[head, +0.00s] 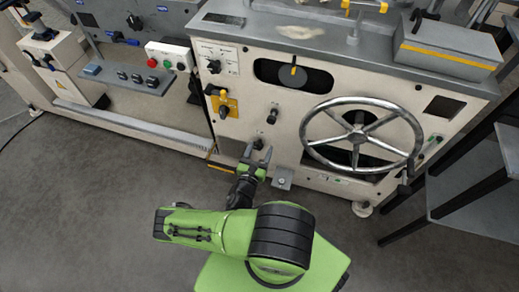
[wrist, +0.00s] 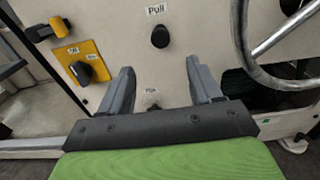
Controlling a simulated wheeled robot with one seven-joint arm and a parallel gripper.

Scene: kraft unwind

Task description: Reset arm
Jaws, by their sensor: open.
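My gripper (head: 258,155) is open and empty in the head view, low in front of the cream machine panel (head: 252,105). A black knob (wrist: 160,36) under a "Pull" label sits on the panel above the fingertips. A second small label and dark knob (wrist: 152,107) show low between the fingers, partly hidden by the gripper body. Whether the fingers touch the panel cannot be told.
A large metal handwheel (head: 362,135) stands out from the panel to the right. A yellow plate with a black rotary switch (head: 224,106) is to the left. Grey floor (head: 80,200) is clear at the left.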

